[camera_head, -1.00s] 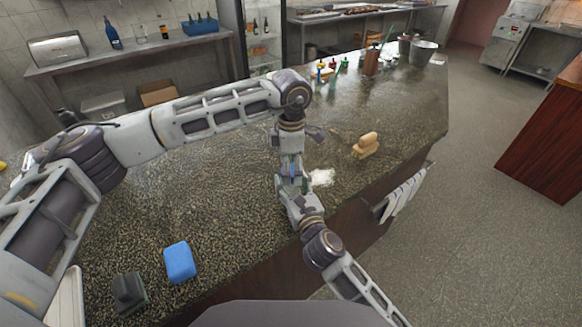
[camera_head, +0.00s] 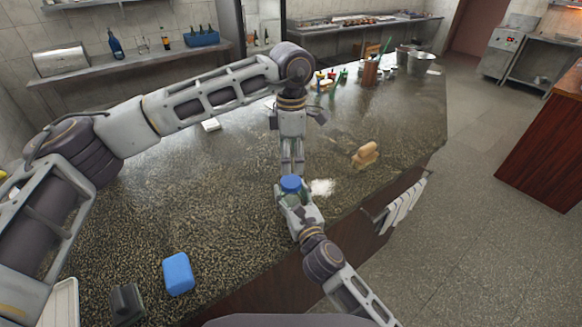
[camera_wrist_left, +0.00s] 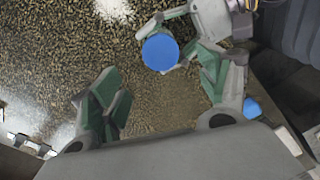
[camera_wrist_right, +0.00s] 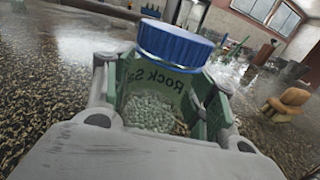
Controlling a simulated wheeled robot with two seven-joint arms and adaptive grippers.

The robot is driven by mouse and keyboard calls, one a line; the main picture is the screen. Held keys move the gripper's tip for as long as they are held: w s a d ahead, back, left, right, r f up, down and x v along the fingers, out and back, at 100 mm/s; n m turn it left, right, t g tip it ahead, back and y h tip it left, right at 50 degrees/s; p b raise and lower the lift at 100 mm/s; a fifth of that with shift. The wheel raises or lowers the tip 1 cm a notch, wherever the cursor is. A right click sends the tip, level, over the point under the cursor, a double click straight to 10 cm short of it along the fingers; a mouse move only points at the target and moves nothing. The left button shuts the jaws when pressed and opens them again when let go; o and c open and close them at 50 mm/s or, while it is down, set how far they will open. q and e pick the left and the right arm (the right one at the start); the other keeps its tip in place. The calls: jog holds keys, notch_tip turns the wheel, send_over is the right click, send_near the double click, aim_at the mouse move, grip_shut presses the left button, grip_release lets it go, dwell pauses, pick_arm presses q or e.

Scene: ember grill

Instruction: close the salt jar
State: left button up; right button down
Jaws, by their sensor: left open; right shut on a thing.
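The salt jar (camera_wrist_right: 150,100) is clear with a "Rock Sa..." label and pale grains inside. My right gripper (camera_head: 293,200) is shut on it and holds it upright near the counter's front edge. A blue lid (camera_wrist_right: 175,45) sits over the jar's mouth, looking slightly tilted in the right wrist view; I cannot tell whether it is tight. The lid also shows in the head view (camera_head: 291,184) and the left wrist view (camera_wrist_left: 160,52). My left gripper (camera_head: 292,170) is open just above and behind the lid, pointing down, with nothing between its fingers.
White spilled grains (camera_head: 322,187) lie beside the jar. A tan object (camera_head: 366,153) stands to the right. A blue block (camera_head: 178,273) and a dark block (camera_head: 127,303) are at the near left. Bottles and containers crowd the counter's far end.

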pick_arm(q)
jog(key=shift+r, duration=2.1)
pick_arm(e)
jog(key=shift+c, duration=2.1)
grip_release()
jog(key=shift+s, duration=0.1)
jog(key=v, duration=1.2)
jog(key=shift+r, duration=0.1)
pick_arm(q)
notch_tip(320, 180, up, 9)
jog(key=p, duration=0.9)
jog(key=shift+r, duration=0.15)
pick_arm(e)
notch_tip(320, 180, up, 9)
pick_arm(q)
jog(key=shift+r+p, duration=0.4)
jog(key=shift+p, duration=0.15)
pick_arm(e)
jog(key=shift+r, duration=0.5)
